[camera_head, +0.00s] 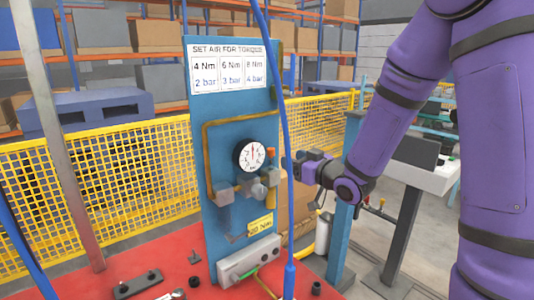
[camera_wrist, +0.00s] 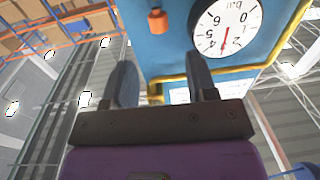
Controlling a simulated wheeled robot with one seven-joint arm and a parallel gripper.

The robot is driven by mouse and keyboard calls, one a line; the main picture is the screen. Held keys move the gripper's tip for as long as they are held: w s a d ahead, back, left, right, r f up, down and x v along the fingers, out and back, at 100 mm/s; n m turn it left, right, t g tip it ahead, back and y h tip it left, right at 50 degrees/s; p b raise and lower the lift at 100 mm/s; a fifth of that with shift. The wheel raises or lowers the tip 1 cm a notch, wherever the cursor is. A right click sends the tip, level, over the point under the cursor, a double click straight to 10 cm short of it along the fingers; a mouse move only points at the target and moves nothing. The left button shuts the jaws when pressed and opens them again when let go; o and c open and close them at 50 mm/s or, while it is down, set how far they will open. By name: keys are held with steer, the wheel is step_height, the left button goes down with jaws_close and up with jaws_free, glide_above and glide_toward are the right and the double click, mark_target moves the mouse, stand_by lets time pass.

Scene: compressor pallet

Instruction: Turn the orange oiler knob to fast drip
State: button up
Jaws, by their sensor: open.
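My gripper (camera_head: 288,164) is just right of the knob in the head view, partly behind a hanging blue hose. In the wrist view my gripper (camera_wrist: 161,62) has its two fingers apart with nothing held between them. The knob's exact setting cannot be told.
The blue hose (camera_head: 284,110) hangs in front of the panel's right side. Brass pipe (camera_head: 206,150) and grey fittings (camera_head: 224,194) stand out from the panel. A red pallet top (camera_head: 180,280) with loose parts lies below. A yellow mesh fence (camera_head: 120,180) is behind.

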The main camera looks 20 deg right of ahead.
mark_target(274, 151)
steer(key=x, duration=0.8)
steer(key=shift+w, duration=0.25)
steer(key=c, duration=0.9)
